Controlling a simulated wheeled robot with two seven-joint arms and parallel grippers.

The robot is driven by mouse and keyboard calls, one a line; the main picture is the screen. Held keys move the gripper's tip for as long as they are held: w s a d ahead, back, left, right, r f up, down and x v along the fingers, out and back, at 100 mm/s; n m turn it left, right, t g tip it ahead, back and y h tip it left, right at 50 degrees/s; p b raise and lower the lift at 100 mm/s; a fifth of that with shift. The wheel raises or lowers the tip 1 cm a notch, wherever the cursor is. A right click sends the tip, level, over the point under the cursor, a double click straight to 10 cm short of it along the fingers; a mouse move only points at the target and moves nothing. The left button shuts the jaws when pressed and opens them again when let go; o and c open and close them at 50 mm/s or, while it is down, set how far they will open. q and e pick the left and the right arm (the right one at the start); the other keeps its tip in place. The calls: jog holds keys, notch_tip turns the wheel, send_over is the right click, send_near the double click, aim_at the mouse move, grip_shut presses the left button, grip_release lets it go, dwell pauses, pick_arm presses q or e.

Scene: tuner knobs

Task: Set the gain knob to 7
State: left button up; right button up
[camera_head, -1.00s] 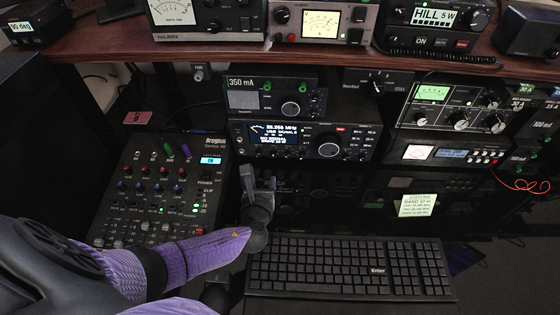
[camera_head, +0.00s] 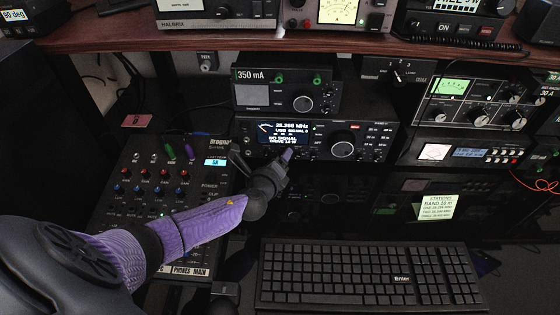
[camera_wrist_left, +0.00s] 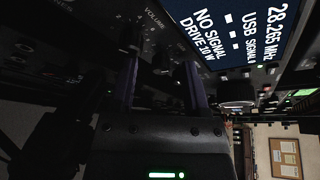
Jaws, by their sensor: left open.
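The black radio (camera_head: 360,128) has a lit display (camera_head: 283,133) reading 28.265 MHz, "NO SIGNAL" and "DRIVE 10 W". My left gripper (camera_head: 284,160) is at the lower left of its front panel, just under the display. In the left wrist view the gripper (camera_wrist_left: 162,80) is open, with a purple-sided finger on each side. Small dark knobs (camera_wrist_left: 162,62) show at and between the fingertips, near a "VOLUME" label. The right gripper is not in view.
A mixer (camera_head: 150,185) with coloured knobs lies left, partly under my left arm. A keyboard (camera_head: 370,275) lies in front. A 350 mA unit (camera_head: 285,90) sits on the radio. A wooden shelf (camera_head: 220,38) runs above. More radio units (camera_head: 470,103) stand right.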

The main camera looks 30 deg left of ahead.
pick_arm(q)
jog(key=c, duration=0.8)
grip_shut()
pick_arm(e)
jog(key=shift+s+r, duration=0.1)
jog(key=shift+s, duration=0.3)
